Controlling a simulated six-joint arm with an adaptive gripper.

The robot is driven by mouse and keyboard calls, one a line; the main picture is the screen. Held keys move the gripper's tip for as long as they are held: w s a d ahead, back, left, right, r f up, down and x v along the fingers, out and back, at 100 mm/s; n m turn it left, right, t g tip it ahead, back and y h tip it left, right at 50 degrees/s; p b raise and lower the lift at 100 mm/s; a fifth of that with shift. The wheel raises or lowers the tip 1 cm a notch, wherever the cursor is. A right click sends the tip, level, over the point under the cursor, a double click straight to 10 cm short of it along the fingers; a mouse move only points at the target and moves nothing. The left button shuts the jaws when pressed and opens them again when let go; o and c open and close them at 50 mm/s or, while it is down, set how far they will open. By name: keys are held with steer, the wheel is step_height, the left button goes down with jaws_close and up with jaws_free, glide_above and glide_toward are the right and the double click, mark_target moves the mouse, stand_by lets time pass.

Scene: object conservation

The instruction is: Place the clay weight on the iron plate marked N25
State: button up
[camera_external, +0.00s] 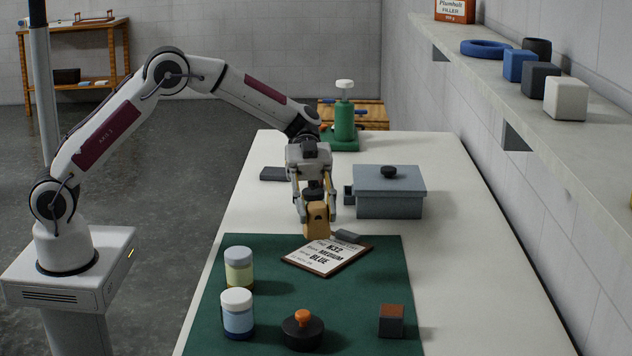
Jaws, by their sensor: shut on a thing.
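My gripper (314,203) points down over the table and is shut on a tan-orange block (316,222), which looks like the clay weight. The block hangs just behind the upper edge of a clipboard card (327,256) that reads N32, MEDIUM, BLUE. I cannot tell whether the block touches the surface below. I can read no N25 mark. A flat dark piece (275,173) lies on the table behind and left of my gripper. A small grey piece (347,237) lies right of the block, at the card's far edge. I cannot tell if either is the iron plate.
On the green mat (262,318) stand two jars (239,270), a black lidded pot with orange knob (302,331) and a dark cube with brown top (391,321). A grey-blue lidded box (390,192) stands right of my gripper. The white table (480,270) is clear at right.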

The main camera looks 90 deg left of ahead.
steer(key=a+r+n+t+y, duration=0.1)
steer(key=a+n+t, duration=0.25)
steer(key=a, duration=1.25)
steer(key=n+t+y, duration=0.8)
steer(key=n+y, duration=0.4)
steer(key=n, duration=0.1)
glide_above(276, 170)
steer(key=shift+d+r, duration=0.1)
steer(key=shift+r, duration=0.15)
steer(key=shift+w, duration=0.1)
steer(key=shift+f, duration=3.15)
steer(key=shift+f, duration=1.9)
steer(key=shift+f, duration=0.15)
